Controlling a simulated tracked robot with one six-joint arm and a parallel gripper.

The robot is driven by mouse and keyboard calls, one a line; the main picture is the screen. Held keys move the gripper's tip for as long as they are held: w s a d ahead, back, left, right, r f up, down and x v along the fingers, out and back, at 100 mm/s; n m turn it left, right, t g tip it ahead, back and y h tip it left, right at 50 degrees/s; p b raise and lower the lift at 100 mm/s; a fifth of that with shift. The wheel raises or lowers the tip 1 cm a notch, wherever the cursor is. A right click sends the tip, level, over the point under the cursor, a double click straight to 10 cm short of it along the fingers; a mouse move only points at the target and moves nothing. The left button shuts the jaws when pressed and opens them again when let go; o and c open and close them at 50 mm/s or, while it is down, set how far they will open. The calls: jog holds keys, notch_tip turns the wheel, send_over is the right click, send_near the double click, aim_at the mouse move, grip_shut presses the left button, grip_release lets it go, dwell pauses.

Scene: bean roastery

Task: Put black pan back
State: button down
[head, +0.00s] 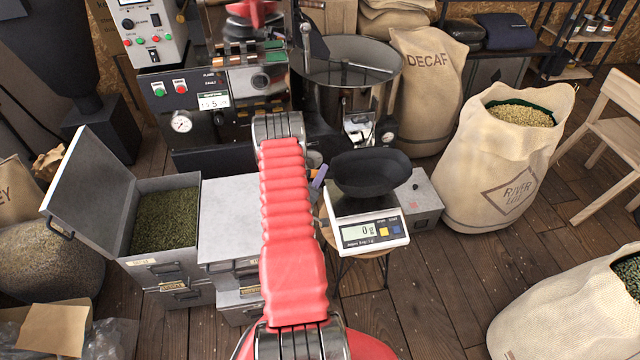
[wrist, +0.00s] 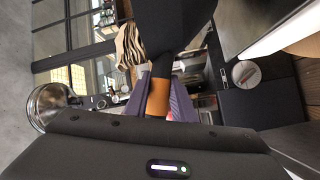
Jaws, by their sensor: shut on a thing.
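The black pan (head: 370,172) is a shallow dark scoop over the digital scale (head: 374,233), whose display reads 0 g. I cannot tell whether the pan touches the scale or hangs just above it. In the wrist view, the dark pan (wrist: 172,25) rises away from the camera. Its orange handle (wrist: 157,98) sits between the purple fingers of my gripper (wrist: 160,92), which is shut on it. In the head view, my red arm hides most of the gripper, and only a bit of purple finger (head: 319,177) shows left of the pan.
The scale rests on a small round stool (head: 372,268). A grey box (head: 422,205) is right behind it. An open bin of green beans (head: 165,219) stands left, a roaster with a round metal drum (head: 345,85) behind, and a River sack (head: 500,175) right. Open floor lies in front.

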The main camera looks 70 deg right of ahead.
jog(key=shift+f, duration=1.75)
jog(key=c, duration=1.5)
grip_release()
jog(key=shift+f, duration=0.1)
jog(key=a, duration=1.2)
jog(key=shift+w, duration=0.15)
